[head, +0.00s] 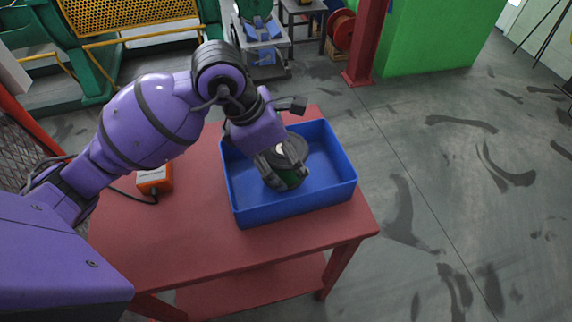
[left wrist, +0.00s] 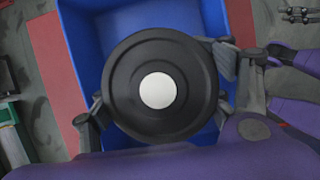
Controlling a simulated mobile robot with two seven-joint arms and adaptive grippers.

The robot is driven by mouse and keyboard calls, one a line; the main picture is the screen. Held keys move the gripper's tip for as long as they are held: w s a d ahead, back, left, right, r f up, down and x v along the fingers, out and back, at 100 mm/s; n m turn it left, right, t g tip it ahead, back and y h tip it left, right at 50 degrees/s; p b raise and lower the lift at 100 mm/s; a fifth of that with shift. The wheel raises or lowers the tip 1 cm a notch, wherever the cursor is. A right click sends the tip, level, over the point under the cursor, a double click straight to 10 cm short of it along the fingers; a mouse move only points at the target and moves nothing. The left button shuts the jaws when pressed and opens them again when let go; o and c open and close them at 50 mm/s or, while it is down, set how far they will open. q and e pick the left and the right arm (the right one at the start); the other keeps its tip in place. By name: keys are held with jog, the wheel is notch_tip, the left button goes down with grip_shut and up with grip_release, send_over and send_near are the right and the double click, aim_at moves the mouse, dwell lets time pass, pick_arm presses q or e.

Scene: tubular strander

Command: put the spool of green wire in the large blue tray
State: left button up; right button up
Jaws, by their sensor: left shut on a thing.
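The large blue tray (head: 325,195) stands on the red table in the head view, and its blue wall also shows in the left wrist view (left wrist: 85,45). My left gripper (head: 285,178) is over the inside of the tray, pointing down. In the left wrist view the spool's black round flange with a white centre (left wrist: 135,80) faces the camera, with a finger of the gripper (left wrist: 160,100) on each side. I cannot tell whether the spool touches the tray floor.
The red table (head: 185,240) has bare room left of and in front of the tray. An orange box (head: 155,179) with a cable stands left of the tray. A red post (head: 367,45) and a green block (head: 440,35) stand behind.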

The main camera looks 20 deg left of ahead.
pick_arm(q)
jog(key=shift+w+f, duration=0.5)
jog(key=shift+f, duration=0.75)
jog(key=shift+w+f, duration=0.1)
jog(key=shift+f, duration=0.8)
jog(key=shift+f, duration=0.25)
jog(key=o, duration=1.7)
jog(key=shift+o, duration=0.2)
jog(key=v, duration=1.2)
jog(key=shift+r, duration=0.25)
